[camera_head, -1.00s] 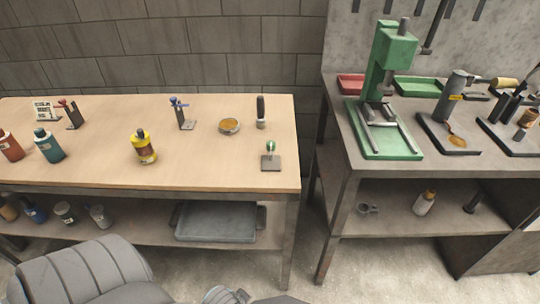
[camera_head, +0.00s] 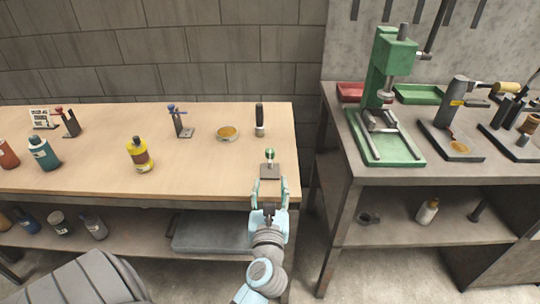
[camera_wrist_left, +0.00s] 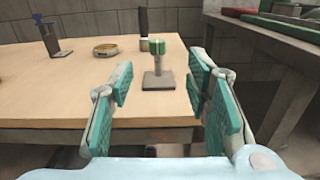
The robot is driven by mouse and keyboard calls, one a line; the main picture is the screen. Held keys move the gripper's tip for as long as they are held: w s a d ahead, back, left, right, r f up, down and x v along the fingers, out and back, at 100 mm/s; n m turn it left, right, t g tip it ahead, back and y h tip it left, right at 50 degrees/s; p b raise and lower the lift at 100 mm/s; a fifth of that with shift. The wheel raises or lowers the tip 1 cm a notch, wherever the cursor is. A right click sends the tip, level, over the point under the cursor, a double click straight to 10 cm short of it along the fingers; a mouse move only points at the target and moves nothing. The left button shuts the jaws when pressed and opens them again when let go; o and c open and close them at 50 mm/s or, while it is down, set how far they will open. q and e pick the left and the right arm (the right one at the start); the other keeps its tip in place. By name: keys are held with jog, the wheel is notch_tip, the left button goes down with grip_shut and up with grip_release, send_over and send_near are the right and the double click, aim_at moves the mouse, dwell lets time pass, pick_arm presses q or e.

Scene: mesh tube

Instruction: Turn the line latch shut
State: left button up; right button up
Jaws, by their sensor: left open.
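A small post with a green and white top (camera_head: 269,155) stands upright on a square grey base plate (camera_head: 271,171) near the right front corner of the wooden bench. It also shows in the left wrist view (camera_wrist_left: 157,62), centred beyond the fingers. My left gripper (camera_head: 270,190) is open and empty just in front of the post, at the bench's front edge, apart from it. Its teal finger pads (camera_wrist_left: 160,90) stand either side in the wrist view. Two similar posts stand farther back, one with a blue handle (camera_head: 178,122) and one with a red handle (camera_head: 69,122). No label tells which is the line latch.
A dark-handled tool (camera_head: 259,121) and a round amber dish (camera_head: 227,133) stand behind the post. A yellow bottle (camera_head: 139,155) is to the left. The wooden bench (camera_head: 210,174) is clear left of the post. A green press (camera_head: 386,120) stands on the right bench.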

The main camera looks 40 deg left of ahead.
aim_at(270, 154)
pick_arm(q)
jog(key=x, duration=0.4)
jog(key=b+x, duration=0.1)
jog(key=x, duration=0.3)
jog(key=f+x, duration=0.1)
jog(key=x, duration=0.4)
jog(key=shift+s+a+b, duration=0.1)
jog(key=shift+a+b, duration=0.2)
jog(key=shift+a, duration=0.05)
jog(key=shift+w+a+r, duration=0.15)
jog(key=shift+w+a, duration=0.15)
jog(key=shift+w, duration=0.1)
grip_shut()
